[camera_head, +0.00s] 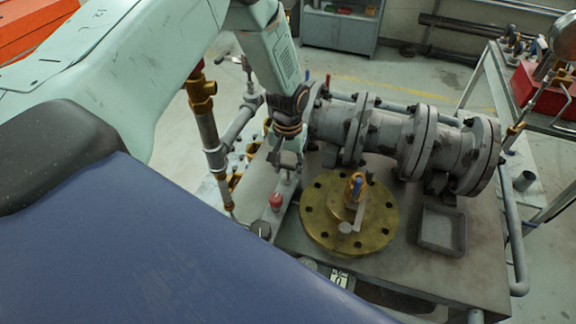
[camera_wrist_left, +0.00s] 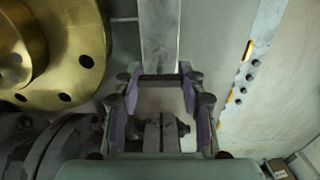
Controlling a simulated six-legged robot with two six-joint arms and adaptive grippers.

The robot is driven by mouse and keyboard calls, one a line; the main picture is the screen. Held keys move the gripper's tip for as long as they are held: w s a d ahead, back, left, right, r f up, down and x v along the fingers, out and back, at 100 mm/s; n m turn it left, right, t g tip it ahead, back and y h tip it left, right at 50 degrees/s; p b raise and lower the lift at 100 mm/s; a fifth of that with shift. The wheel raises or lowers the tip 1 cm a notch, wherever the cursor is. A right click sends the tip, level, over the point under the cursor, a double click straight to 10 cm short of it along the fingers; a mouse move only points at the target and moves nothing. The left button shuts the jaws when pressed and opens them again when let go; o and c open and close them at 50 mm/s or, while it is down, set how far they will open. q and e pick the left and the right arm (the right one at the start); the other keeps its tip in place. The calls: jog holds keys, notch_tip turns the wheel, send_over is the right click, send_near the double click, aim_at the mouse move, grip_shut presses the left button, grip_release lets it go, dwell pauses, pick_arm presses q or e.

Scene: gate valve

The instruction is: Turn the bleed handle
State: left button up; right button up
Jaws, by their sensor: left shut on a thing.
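My left gripper (camera_head: 287,150) reaches down from the upper left to the left end of the grey pipe assembly. In the wrist view, its two fingers with purple inner faces (camera_wrist_left: 160,80) flank a dark crosspiece and small grey fittings. It is shut on what looks like the bleed handle (camera_wrist_left: 160,82), which is mostly hidden by the fingers. A pale metal bar (camera_wrist_left: 160,40) runs away beyond the fingertips. The exact contact is too small to tell. My right gripper is in neither view.
A brass flange (camera_head: 320,228) with a blue-topped brass fitting (camera_head: 356,188) lies right of the gripper. The flanged grey pipe (camera_head: 385,135) stands behind it. A shallow grey tray (camera_head: 442,230) is at right. A red knob (camera_head: 275,201) and vertical pipe (camera_head: 210,135) stand nearby.

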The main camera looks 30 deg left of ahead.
aim_at(288, 166)
pick_arm(q)
jog(key=shift+w, duration=0.1)
dwell(0.3)
jog(key=o, duration=1.2)
jog(key=shift+c, duration=0.2)
jog(key=shift+r, duration=0.15)
notch_tip(288, 166, up, 12)
